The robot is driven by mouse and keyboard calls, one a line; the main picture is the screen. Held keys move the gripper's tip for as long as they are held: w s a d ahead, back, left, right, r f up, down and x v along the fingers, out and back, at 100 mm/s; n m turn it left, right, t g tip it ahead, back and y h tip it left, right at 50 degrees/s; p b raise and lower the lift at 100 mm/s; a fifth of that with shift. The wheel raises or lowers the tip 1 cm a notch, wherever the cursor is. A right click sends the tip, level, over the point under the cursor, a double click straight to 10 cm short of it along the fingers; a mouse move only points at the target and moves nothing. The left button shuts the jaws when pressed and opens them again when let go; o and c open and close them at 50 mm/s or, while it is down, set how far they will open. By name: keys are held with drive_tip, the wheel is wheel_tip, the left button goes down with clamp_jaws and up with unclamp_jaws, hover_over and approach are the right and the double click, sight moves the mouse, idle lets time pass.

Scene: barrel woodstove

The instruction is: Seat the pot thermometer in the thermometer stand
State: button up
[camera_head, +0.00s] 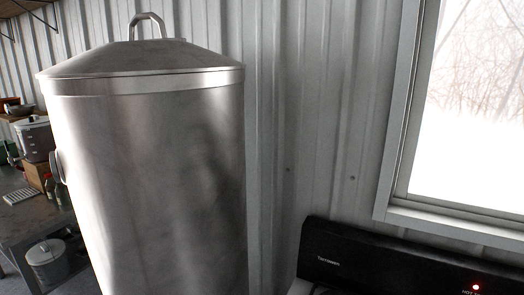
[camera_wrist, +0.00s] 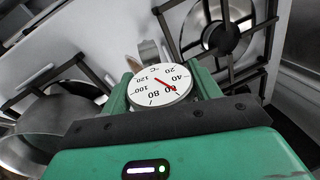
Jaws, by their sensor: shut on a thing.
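My gripper (camera_wrist: 162,80), green with a dark bar across it, is in the wrist view with a finger on each side of the pot thermometer. The pot thermometer (camera_wrist: 163,86) shows as a round white dial with black numbers and a red needle. It is held between the fingers, with the dial facing the camera. Its stem is hidden behind the dial. A small pale and tan piece (camera_wrist: 148,54) shows just beyond the dial; I cannot tell whether it is the thermometer stand. Neither my gripper nor the thermometer shows in the head view.
Black stove grates and a round burner (camera_wrist: 221,37) lie below my gripper. A metal pot (camera_wrist: 50,122) is at the left. A tall steel vessel (camera_head: 150,180) fills much of the head view, with a black stove panel (camera_head: 400,262) at lower right.

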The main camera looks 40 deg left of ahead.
drive_tip(key=s+r+p, duration=1)
drive_tip(key=r+p, duration=0.2)
drive_tip(key=p, duration=1)
drive_tip(key=shift+s+a, duration=0.1)
drive_tip(key=shift+d, duration=0.2)
